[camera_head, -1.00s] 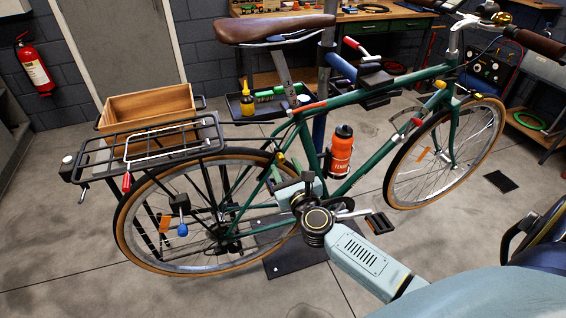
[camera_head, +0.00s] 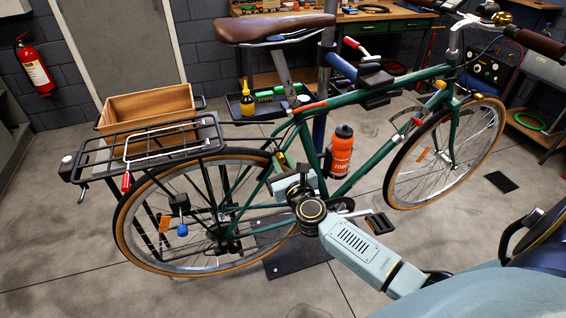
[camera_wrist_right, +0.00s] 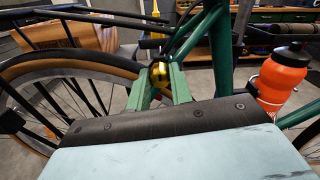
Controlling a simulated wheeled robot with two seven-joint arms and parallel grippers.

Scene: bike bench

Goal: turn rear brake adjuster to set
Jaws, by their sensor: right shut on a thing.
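The green bicycle (camera_head: 360,178) stands in the middle of the head view. A small yellow knob, which looks like the rear brake adjuster (camera_wrist_right: 160,73), is between the two green fingers of my right gripper (camera_wrist_right: 160,84) in the right wrist view. The gripper is shut on it. In the head view the knob (camera_head: 281,157) shows as a small yellow spot by the frame near the rear wheel, and my right wrist and forearm cover part of the frame below it. Any setting mark on the knob is too small to read. My left gripper is not in view.
The rear wheel (camera_wrist_right: 85,70) and green frame tubes (camera_wrist_right: 220,50) are close around the gripper. An orange bottle (camera_head: 342,153) sits on the frame to the right. A rack with a wooden crate (camera_head: 150,108) is above the rear wheel. A dark tool tray (camera_head: 240,112) is behind.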

